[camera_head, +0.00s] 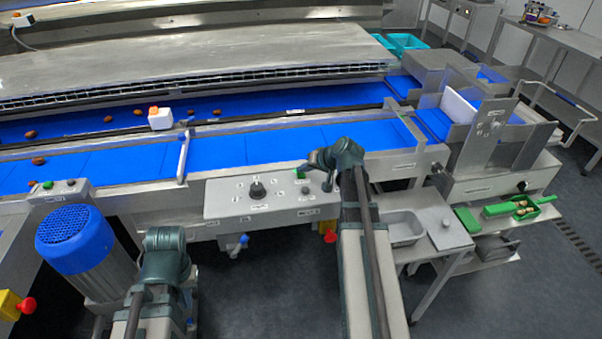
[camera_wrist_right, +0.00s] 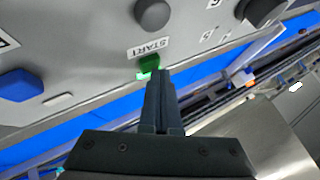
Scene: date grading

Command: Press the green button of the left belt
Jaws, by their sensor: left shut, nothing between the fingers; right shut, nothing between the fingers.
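The middle control panel (camera_head: 215,200) has a black dial (camera_head: 257,190) and a green button (camera_head: 300,173) near its top right. In the right wrist view the green button (camera_wrist_right: 149,63) sits beside the START label, with a bright green glow at its lower edge. My right gripper (camera_head: 309,163) is shut and empty. In the right wrist view its fingertips (camera_wrist_right: 158,73) are right at the button; I cannot tell whether they touch. A second, smaller box at far left has a green button (camera_head: 47,185). My left gripper (camera_head: 189,285) is shut and empty, low and mostly hidden by my arm.
A blue motor (camera_head: 75,238) stands at left. A steel tray (camera_head: 404,229) and green trays (camera_head: 520,208) stand at right.

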